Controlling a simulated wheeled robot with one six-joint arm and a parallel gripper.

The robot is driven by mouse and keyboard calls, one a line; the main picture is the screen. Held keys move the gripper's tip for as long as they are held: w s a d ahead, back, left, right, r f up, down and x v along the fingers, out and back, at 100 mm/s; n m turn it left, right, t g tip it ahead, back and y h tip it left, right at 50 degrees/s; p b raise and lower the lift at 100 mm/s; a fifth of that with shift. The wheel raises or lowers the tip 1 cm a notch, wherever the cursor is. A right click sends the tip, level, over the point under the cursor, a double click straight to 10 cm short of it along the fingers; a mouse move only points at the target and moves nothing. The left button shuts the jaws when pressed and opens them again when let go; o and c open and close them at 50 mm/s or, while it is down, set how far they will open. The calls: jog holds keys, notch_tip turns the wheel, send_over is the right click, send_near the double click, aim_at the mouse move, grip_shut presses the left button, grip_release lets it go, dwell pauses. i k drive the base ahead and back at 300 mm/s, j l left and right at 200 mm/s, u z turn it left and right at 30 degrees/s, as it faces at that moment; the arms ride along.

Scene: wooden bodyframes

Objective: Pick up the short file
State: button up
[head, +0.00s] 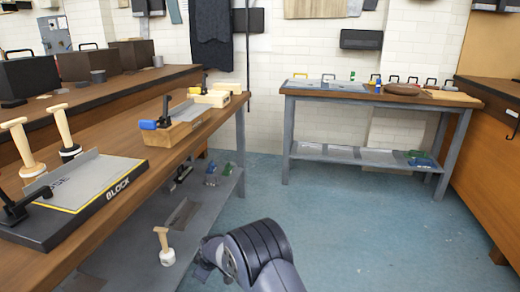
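I cannot make out for sure which thing is the short file. My arm comes in at the bottom middle of the head view, and its dark grey link hides part of the floor. The end of my arm, with my gripper (205,270), is by the edge of the left bench's lower shelf (140,240). It is small and partly hidden, so I cannot see whether its fingers are apart. A tool with a wooden handle and a white head (165,247) stands on that shelf, left of my gripper. A thin grey plate (181,214) lies farther back there.
The left bench (122,158) carries a black board marked BLOCK (110,198), wooden-handled tools and a wooden block (180,127). A second bench (340,95) with several tools stands at the back wall. Blue floor (350,230) between the benches is clear.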

aim_at(207, 182)
jog(key=i, duration=1.65)
jog(key=i+l+u, duration=0.2)
jog(key=i, duration=0.4)
jog(key=i+l+u, duration=0.15)
jog(key=i, duration=0.45)
